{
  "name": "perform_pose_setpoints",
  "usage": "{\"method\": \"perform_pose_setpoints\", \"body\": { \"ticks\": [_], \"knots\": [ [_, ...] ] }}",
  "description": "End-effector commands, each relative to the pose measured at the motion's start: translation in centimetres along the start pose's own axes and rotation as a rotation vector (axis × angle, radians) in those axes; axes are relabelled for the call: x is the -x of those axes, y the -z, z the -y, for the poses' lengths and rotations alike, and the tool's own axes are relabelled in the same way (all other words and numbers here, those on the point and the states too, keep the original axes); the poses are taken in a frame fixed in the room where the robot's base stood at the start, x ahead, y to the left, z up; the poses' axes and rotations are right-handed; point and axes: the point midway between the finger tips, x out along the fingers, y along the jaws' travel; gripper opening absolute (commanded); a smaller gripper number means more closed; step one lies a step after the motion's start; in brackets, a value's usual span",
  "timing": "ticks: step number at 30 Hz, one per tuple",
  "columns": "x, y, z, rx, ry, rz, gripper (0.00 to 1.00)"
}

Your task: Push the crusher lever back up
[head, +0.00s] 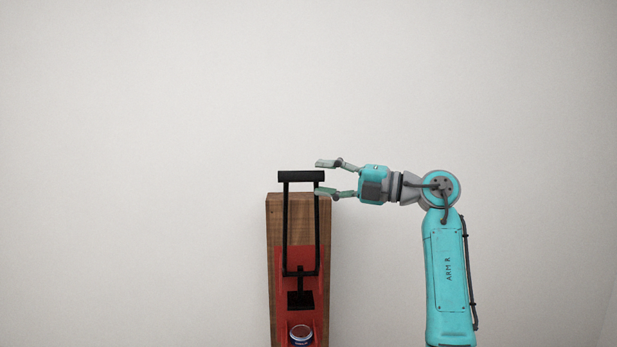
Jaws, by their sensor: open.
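The crusher lever (301,176) is a black bar on two long side arms, and it stands raised above the top of the wooden post. The red crusher body (279,262) is fixed to the front of the post, with a black press block (300,299) inside it. A can (301,334) with a silver top sits below the block, its lower part cut off by the frame. My gripper (320,177) is open and empty at the right end of the lever bar. Its lower finger overlaps the lever's right arm in the picture; I cannot tell whether they touch.
The wooden post (274,225) stands upright in front of a plain pale wall (150,150). The space to the left of the post and above the lever looks clear. My arm is to the right of the post.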

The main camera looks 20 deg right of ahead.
Motion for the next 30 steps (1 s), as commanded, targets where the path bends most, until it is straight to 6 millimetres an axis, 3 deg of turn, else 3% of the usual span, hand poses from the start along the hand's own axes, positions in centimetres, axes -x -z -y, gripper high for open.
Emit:
{"method": "perform_pose_setpoints", "body": {
  "ticks": [6,12,30],
  "knots": [
    [4.1,-0.1,0.1,-0.001,0.0,0.003,0.52],
    [6.1,-0.1,0.0,0.0,-0.001,0.001,0.52],
    [6.6,0.0,0.0,-0.001,-0.001,0.0,0.52]
  ]
}}
